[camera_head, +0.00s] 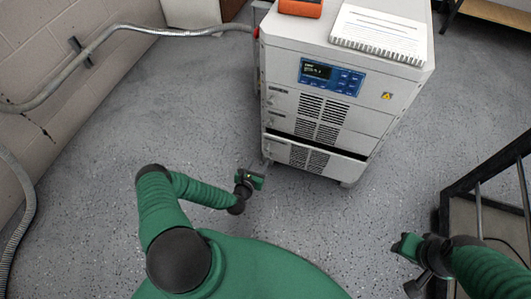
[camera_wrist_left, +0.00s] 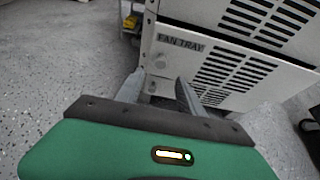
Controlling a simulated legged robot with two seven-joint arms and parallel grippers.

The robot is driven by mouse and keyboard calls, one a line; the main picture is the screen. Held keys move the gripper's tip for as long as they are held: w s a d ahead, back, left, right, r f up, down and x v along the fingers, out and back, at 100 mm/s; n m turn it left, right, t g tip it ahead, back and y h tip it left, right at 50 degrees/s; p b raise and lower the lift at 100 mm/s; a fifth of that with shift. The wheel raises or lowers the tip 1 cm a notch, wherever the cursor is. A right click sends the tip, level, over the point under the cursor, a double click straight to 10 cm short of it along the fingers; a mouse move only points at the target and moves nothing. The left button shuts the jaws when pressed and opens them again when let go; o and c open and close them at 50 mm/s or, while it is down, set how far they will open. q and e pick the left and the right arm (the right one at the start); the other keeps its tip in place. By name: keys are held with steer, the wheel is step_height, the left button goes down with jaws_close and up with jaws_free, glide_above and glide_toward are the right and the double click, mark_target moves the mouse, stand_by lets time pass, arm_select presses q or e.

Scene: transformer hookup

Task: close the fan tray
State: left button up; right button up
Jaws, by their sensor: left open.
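The fan tray (camera_head: 345,168) is the lowest slotted panel of the white cabinet (camera_head: 395,75). It stands out a little, with a dark gap above it. The left wrist view shows its front (camera_wrist_left: 176,64) up close, with a "FAN TRAY" label, a round knob and vent slots. My left gripper (camera_head: 264,168) is just left of the tray's left end in the head view. Its two fingers (camera_wrist_left: 160,88) are apart in the wrist view, with nothing seen between them but the tray's lower left area behind; contact cannot be told. My right gripper (camera_head: 402,246) is low at the right, away from the cabinet.
An orange device (camera_head: 300,7) and a notebook (camera_head: 380,34) lie on the cabinet top. A blue control panel (camera_head: 331,76) is on its front. A dark metal frame (camera_head: 488,172) stands at the right. A conduit (camera_head: 85,55) runs along the left wall. The speckled floor is mostly clear.

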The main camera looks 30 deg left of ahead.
mark_target(266, 150)
arm_select(q)
steer(key=b+x, duration=0.2)
steer(key=x, duration=0.7)
steer(key=shift+d+b, duration=0.1)
steer(key=shift+b, duration=0.3)
steer(key=shift+w, duration=0.25)
steer(key=shift+c, duration=0.3)
jaws_close()
